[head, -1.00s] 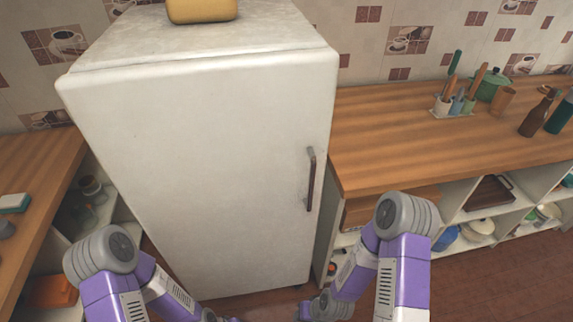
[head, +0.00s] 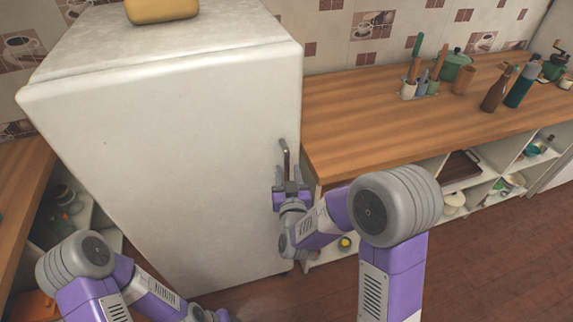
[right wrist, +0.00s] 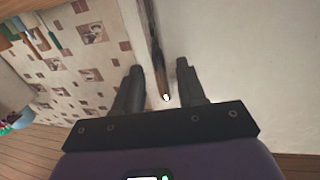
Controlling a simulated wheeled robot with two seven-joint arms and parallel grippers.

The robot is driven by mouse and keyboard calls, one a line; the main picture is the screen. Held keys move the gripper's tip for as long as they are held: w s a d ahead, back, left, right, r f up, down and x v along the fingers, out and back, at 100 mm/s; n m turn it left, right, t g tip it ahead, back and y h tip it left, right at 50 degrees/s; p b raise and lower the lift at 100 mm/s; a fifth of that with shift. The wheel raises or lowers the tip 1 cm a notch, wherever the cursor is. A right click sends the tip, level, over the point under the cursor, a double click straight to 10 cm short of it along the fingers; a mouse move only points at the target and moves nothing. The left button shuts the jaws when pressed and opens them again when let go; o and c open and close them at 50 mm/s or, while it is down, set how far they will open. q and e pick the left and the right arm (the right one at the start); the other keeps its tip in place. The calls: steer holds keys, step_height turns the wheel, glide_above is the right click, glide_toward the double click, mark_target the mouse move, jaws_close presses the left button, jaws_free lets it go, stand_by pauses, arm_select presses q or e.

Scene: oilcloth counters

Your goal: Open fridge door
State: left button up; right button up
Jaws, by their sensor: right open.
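The white fridge (head: 120,60) stands at left centre in the head view, with its door (head: 160,150) shut. A dark upright handle (head: 284,158) is on the door's right side. My right gripper (head: 290,186) is open at the handle's lower part. In the right wrist view the handle (right wrist: 154,45) runs down between the two spread fingers of my right gripper (right wrist: 160,68). I cannot tell whether either finger touches it. The fridge's white front (right wrist: 240,60) fills the right of that view.
A wooden counter (head: 400,130) with open shelves stands right of the fridge, holding utensil cups, a green pot (head: 455,67) and bottles (head: 497,88). Another counter (head: 18,190) is at the left. A yellow object (head: 160,8) sits on the fridge. The floor (head: 480,270) is clear at right.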

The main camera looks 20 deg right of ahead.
mark_target(287, 168)
steer(key=shift+w+d, duration=0.15)
steer(key=shift+w, duration=0.7)
steer(key=shift+w+d, duration=0.1)
steer(key=shift+w, duration=0.7)
jaws_close()
